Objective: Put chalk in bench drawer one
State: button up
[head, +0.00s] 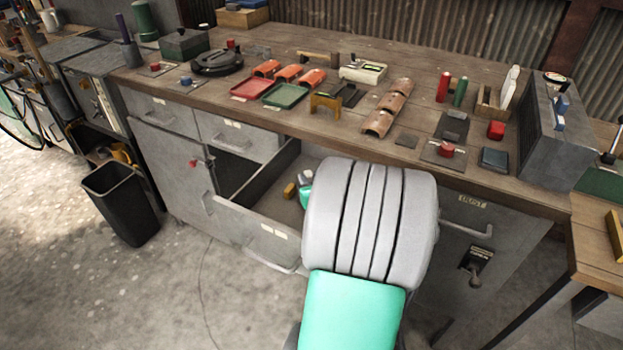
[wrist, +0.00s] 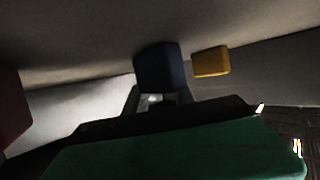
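A grey bench drawer (head: 262,232) is pulled open at the middle of the bench; its label is too small to read. My gripper (wrist: 159,99) reaches down into it, mostly hidden behind my arm in the head view. In the wrist view a dark blue block (wrist: 160,68), possibly the chalk, sits straight in front of the fingers. The fingers show apart at its lower end; whether they grip it is unclear in the dim light. A yellow block (wrist: 211,61) lies just right of it and also shows in the open drawer in the head view (head: 289,190).
The wooden bench top (head: 335,60) holds red and green trays, curved tiles and small blocks. A grey box (head: 555,130) stands at its right end. A black bin (head: 120,203) stands on the floor at left.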

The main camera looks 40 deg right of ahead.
jog(key=shift+o, duration=0.9)
jog(key=shift+s+a+f, duration=0.15)
jog(key=shift+a+f, duration=0.05)
jog(key=shift+f, duration=0.4)
jog(key=shift+s+a+f, duration=0.15)
jog(key=shift+f, duration=0.4)
jog(key=shift+r+g+p, duration=0.3)
jog(key=shift+r+p, duration=0.6)
jog(key=shift+p, duration=0.15)
jog(key=v, duration=0.6)
jog(key=shift+s+d+r, duration=0.15)
jog(key=shift+s+a+r, duration=0.2)
jog(key=shift+s+a, duration=0.05)
jog(key=shift+s, duration=0.05)
jog(key=shift+r, duration=0.1)
